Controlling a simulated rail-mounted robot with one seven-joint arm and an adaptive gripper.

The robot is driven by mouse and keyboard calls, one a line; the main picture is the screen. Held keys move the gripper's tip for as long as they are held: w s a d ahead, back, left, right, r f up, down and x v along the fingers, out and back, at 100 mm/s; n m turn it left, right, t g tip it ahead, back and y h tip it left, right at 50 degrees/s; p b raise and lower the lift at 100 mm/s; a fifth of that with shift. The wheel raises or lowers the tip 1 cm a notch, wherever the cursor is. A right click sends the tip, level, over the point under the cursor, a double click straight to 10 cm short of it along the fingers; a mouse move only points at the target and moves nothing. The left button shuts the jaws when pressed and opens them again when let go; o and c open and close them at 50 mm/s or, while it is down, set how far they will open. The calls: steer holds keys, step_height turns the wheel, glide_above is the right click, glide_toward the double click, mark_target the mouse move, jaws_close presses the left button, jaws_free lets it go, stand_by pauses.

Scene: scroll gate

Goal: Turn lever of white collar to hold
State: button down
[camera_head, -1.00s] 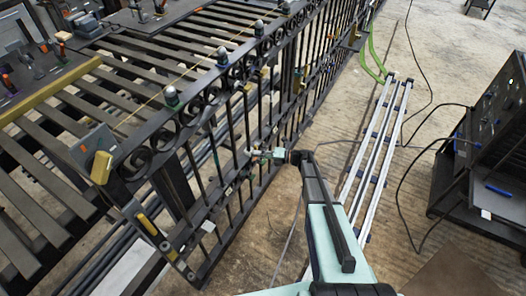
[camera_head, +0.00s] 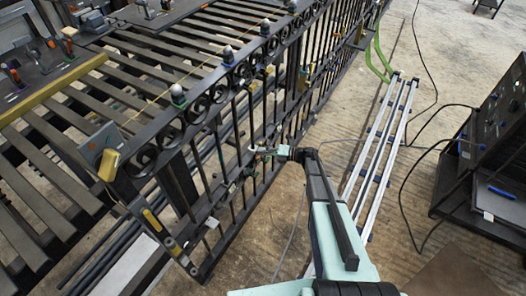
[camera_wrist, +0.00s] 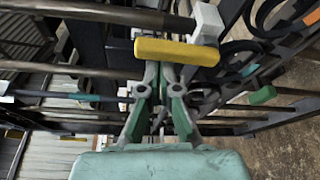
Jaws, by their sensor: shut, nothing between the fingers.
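A white collar (camera_wrist: 207,22) sits on a bar of the gate at the top of the wrist view. Its yellow lever (camera_wrist: 177,51) reaches left from it, lying across the picture. My gripper (camera_wrist: 160,74) is shut and empty, its fingertips just below the lever in the picture. I cannot tell whether they touch it. In the head view my gripper (camera_head: 262,151) is at the bars of the dark gate (camera_head: 222,143); the collar and lever are too small to make out surely there.
Close bars and scrolls (camera_wrist: 268,55) surround my gripper. A slatted table (camera_head: 130,80) stands behind the gate. Silver rails (camera_head: 378,150) and cables lie on the floor at right.

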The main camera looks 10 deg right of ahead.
steer(key=s+d+b, duration=0.2)
steer(key=s+d, duration=0.4)
steer(key=shift+s+d, duration=0.35)
steer(key=shift+d, duration=0.05)
stand_by(0.5)
